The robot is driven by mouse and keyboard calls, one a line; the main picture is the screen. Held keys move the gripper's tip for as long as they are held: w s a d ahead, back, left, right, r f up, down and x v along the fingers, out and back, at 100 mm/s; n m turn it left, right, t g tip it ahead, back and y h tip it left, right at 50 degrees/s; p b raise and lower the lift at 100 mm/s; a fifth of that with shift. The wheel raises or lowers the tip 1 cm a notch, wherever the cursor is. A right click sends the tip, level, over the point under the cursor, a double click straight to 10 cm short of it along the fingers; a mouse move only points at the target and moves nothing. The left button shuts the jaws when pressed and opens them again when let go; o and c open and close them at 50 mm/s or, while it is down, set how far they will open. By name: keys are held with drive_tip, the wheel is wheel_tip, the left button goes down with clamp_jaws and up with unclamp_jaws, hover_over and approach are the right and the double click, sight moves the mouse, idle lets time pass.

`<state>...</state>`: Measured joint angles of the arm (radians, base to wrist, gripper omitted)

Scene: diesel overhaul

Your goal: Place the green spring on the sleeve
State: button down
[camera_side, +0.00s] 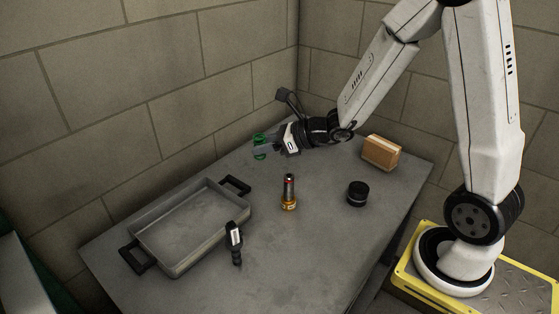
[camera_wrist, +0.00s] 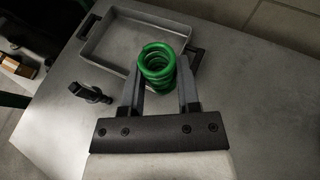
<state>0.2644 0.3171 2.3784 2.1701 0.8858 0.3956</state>
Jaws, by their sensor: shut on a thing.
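The green spring (camera_side: 258,140) is between the jaws of my gripper (camera_side: 266,148), held in the air over the back of the table. In the wrist view the coiled spring (camera_wrist: 157,62) sits between the two grey fingers of my gripper (camera_wrist: 161,78), with its open end towards the camera. An upright part (camera_side: 289,192) with an orange base, dark middle and red top stands on the table, apart from the gripper. It may be the sleeve; I cannot tell for sure. It does not show in the wrist view.
A grey tray (camera_side: 178,268) with black handles is at the left and looks empty. A black tool (camera_side: 234,240) is by its right rim. A black round part (camera_side: 357,193) and a brown box (camera_side: 381,153) are at the right. The table's middle front is clear.

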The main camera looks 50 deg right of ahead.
drive_tip(key=m+h, duration=0.1)
drive_tip(key=h, duration=0.1)
hover_over(299, 192)
wheel_tip(299, 192, down, 11)
drive_tip(key=shift+r+t, duration=0.2)
drive_tip(key=shift+t, duration=0.1)
drive_tip(key=shift+a+f, duration=0.1)
drive_tip(key=shift+f, duration=2.1)
drive_tip(key=shift+f, duration=0.15)
drive_tip(key=shift+f, duration=1.65)
drive_tip(key=shift+f, duration=0.15)
